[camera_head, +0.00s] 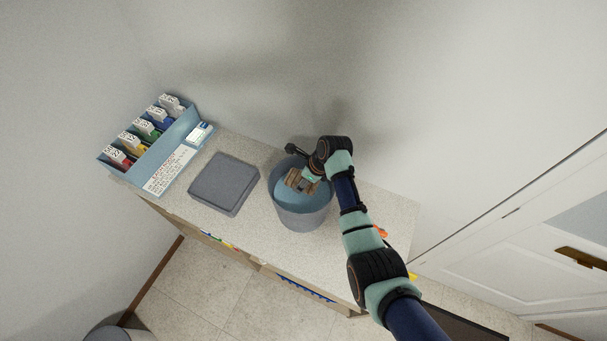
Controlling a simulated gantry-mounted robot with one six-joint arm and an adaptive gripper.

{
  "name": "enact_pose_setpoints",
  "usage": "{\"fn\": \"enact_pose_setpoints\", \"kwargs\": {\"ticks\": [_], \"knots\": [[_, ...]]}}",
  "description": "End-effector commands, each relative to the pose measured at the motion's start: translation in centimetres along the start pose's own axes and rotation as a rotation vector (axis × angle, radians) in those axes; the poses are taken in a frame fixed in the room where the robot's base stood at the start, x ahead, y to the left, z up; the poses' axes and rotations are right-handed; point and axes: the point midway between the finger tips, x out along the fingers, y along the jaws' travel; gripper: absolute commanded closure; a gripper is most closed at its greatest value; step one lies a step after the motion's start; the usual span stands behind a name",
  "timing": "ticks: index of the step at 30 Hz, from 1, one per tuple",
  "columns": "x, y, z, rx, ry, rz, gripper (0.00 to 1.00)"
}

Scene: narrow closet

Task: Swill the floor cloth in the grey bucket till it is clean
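The grey bucket (303,219) stands on the speckled counter, left of my arm. Bluish water shows inside it. A brown, striped or stained cloth (293,179), which looks like the floor cloth, is inside the bucket at the water. My gripper (306,183) reaches down into the bucket and meets the cloth at its right side. The wrist and arm hide part of the bucket's far right rim. The fingers are too small and covered to tell whether they are closed on the cloth.
A grey, flat, square block or folded pad (224,181) lies left of the bucket. A blue rack (158,143) with several coloured, labelled items stands at the counter's left end, a white label sheet (170,170) before it. Walls close in behind; a white cabinet (510,250) stands right.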

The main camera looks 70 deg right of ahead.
Motion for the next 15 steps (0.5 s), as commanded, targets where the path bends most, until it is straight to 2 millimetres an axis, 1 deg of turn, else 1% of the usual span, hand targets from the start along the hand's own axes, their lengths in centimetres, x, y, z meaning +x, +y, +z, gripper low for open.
{"fn": "enact_pose_setpoints", "kwargs": {"ticks": [1, 6, 9, 12, 15], "knots": [[1.5, 0.0, -0.6, 0.001, 0.001, 0.001, 0.56], [4.5, 0.0, -1.9, 0.001, 0.001, 0.001, 0.56], [6.0, 0.0, -2.5, 0.0, 0.0, 0.001, 0.56], [7.1, 0.0, -2.9, 0.0, 0.0, 0.001, 0.56], [7.7, 0.0, -3.2, 0.0, -0.001, 0.0, 0.56]]}}
